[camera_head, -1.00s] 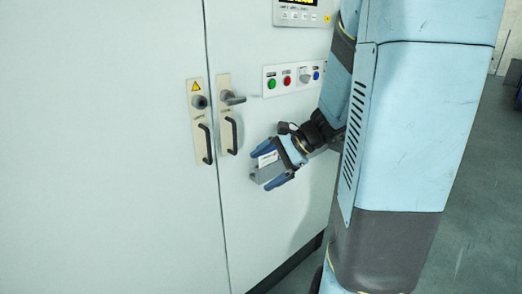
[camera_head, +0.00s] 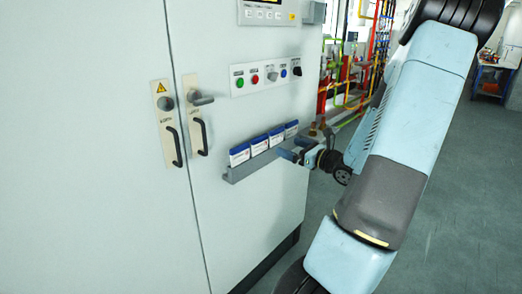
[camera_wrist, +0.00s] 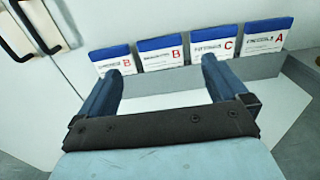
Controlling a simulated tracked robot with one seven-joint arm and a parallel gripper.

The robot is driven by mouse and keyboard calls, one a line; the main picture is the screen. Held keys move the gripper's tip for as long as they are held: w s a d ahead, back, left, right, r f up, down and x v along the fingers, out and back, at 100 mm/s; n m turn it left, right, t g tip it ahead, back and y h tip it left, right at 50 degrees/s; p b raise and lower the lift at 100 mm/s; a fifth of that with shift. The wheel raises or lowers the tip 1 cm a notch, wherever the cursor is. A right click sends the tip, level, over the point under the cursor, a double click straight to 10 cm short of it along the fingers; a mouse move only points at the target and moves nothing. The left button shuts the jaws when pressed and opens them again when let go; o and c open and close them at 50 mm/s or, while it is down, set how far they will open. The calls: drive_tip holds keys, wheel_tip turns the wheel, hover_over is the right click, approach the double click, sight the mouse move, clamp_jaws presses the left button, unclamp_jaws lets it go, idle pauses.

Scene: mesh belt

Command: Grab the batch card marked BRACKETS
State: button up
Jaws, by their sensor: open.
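Several white cards with blue tops stand side by side in a grey holder (camera_head: 232,176) on the cabinet front. In the wrist view they read, left to right: a B card (camera_wrist: 113,62), a second B card (camera_wrist: 160,54), a C card (camera_wrist: 214,46) and an A card (camera_wrist: 263,39). Their small names are too blurred to tell which says BRACKETS. My gripper (camera_head: 289,149) is open and empty at the right part of the holder. In the wrist view its fingers (camera_wrist: 160,68) point at the cards, spread around the second B card's width, apart from it.
Above the holder is a panel of buttons and knobs (camera_head: 266,75). Two door handles (camera_head: 174,146) stick out at the left. At the right behind my arm are coloured pipes (camera_head: 383,30) and open floor (camera_head: 455,150).

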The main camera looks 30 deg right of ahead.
approach(262, 137)
drive_tip(key=x, duration=0.3)
drive_tip(key=shift+x, duration=2.8)
drive_tip(key=shift+a+f, duration=0.1)
drive_tip(key=shift+a, duration=0.05)
drive_tip(key=shift+c, duration=0.2)
drive_tip(key=c, duration=0.7)
